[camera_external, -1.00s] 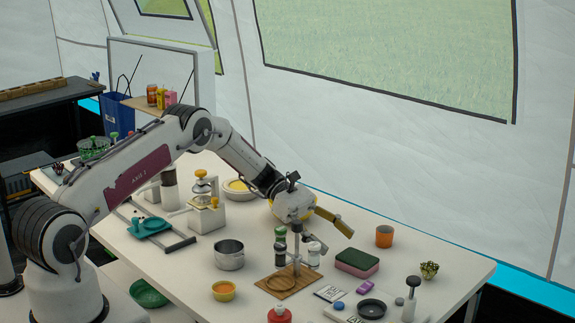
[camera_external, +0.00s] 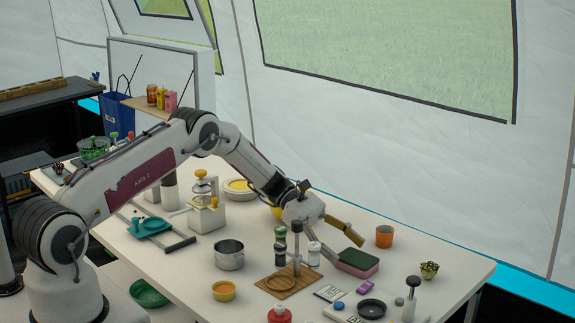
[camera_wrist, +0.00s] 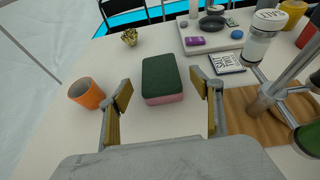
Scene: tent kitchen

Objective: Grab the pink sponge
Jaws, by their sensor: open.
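The pink sponge (camera_external: 357,266) has a dark green top and lies flat on the white table at the right. In the wrist view the sponge (camera_wrist: 163,96) is ahead of my fingers, roughly centred between them, with its pink side facing me. My gripper (camera_external: 345,249) is open and just left of and above the sponge in the external view. In the wrist view my gripper (camera_wrist: 160,95) shows its two fingers spread on either side of the sponge's near end. I see no contact clearly.
An orange cup (camera_wrist: 86,93) stands left of my left finger. A wooden board (camera_external: 290,281) with a metal post and jars (camera_external: 314,254) is close on the other side. A purple block (camera_external: 365,286) and a small plant (camera_external: 429,269) are beyond the sponge.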

